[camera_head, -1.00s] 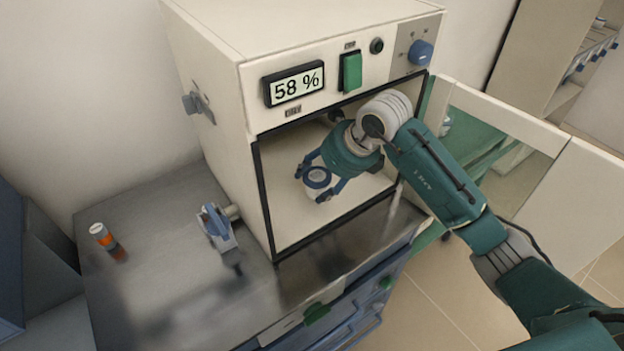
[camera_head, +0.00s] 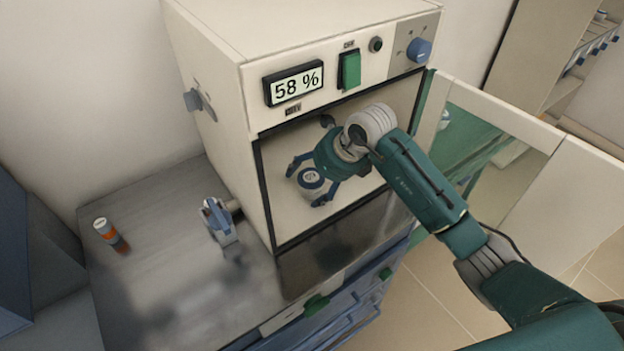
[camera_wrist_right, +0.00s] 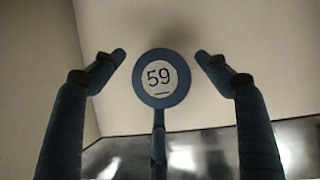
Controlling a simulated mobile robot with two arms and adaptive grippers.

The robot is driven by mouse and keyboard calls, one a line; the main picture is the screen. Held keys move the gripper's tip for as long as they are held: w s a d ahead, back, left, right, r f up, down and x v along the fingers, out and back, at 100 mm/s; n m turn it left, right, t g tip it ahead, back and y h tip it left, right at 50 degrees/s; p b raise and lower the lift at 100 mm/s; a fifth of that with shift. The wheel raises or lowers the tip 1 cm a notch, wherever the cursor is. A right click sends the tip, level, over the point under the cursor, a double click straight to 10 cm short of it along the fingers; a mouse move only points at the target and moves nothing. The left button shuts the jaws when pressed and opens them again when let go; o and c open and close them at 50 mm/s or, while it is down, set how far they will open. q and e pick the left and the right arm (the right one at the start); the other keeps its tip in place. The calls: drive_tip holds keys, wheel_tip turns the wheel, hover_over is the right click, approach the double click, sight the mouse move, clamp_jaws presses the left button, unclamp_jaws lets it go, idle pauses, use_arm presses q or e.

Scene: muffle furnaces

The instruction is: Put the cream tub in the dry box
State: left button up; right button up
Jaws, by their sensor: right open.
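The cream tub (camera_head: 308,189) has a blue-ringed lid and is inside the open dry box (camera_head: 200,85), near the left side of its chamber. My right gripper (camera_head: 303,187) reaches in through the front opening, with its fingers spread around the tub. In the right wrist view, the tub's round lid (camera_wrist_right: 158,77) is marked 59. It sits between the open fingertips (camera_wrist_right: 160,57), with a gap on each side. The tub's underside is hidden. My left gripper is not in view.
The dry box's display (camera_head: 294,83) reads 58 %. Its glazed door (camera_head: 500,130) stands open to the right. An orange bottle with a white cap (camera_head: 110,236) and a blue-and-grey device (camera_head: 219,222) stand on the metal bench (camera_head: 150,285) to the left.

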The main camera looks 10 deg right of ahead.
drive_tip(key=b+v, duration=0.1)
drive_tip(key=v, duration=0.6)
drive_tip(key=shift+r, duration=0.25)
drive_tip(key=shift+s+d, duration=0.1)
